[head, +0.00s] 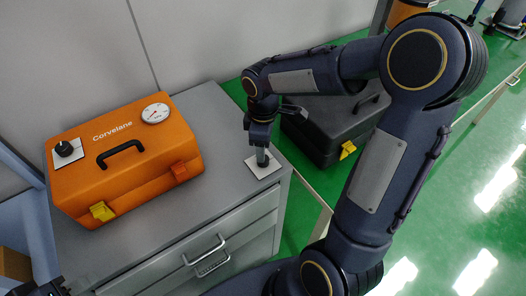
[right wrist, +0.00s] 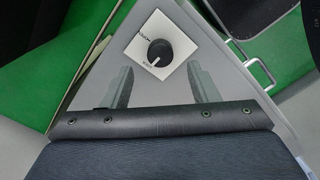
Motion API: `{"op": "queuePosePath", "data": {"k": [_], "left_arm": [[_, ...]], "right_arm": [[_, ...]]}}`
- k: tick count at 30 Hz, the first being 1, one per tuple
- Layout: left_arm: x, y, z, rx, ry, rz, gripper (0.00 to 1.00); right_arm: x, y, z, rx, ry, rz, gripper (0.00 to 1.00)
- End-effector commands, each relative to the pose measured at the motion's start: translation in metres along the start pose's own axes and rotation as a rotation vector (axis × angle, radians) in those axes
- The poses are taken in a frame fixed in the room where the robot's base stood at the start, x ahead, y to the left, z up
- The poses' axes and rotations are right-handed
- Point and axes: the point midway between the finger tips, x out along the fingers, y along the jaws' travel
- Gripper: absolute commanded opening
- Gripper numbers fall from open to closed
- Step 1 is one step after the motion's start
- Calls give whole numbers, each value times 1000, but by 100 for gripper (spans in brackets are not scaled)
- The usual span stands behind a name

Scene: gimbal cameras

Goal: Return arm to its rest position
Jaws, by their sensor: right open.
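My right arm reaches up and over to the left in the head view. Its gripper (head: 262,150) points down above a white square plate (head: 262,170) on the corner of the grey cabinet top. In the right wrist view the plate carries a black round knob (right wrist: 160,53) with a white pointer mark. The two grey fingers of my right gripper (right wrist: 164,88) are apart, with nothing held between them. In the head view the fingers mostly hide the knob. My left gripper (head: 48,288) shows only partly at the bottom left edge, and its jaw opening is unclear.
An orange case (head: 125,165) with a gauge, knob and handle stands on the grey cabinet (head: 215,115), left of my right gripper. A black case (head: 325,130) with a yellow latch lies behind my right forearm. Drawer handles (head: 205,250) stick out in front. Green surfaces lie at right.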

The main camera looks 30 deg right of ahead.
Motion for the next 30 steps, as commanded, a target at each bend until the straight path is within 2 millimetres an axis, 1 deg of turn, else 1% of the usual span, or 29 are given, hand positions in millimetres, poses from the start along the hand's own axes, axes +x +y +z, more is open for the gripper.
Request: {"op": "queuePosePath", "data": {"k": [1,3,6,23,26,29,30], "left_arm": [[0,0,0,0,0,0,36],[-1,0,0,0,0,0,36],[-1,0,0,0,0,0,36],[-1,0,0,0,0,0,36],[-1,0,0,0,0,0,36],[-1,0,0,0,0,0,36],[-1,0,0,0,0,0,36]], "right_arm": [[-8,0,0,0,2,2,54],[-16,0,-1,0,2,1,54],[-23,0,0,-1,1,1,54],[-25,-1,0,4,2,0,54],[-33,-7,7,51,28,5,54],[-49,-25,21,171,95,12,54],[-57,-35,28,238,132,13,54]]}}
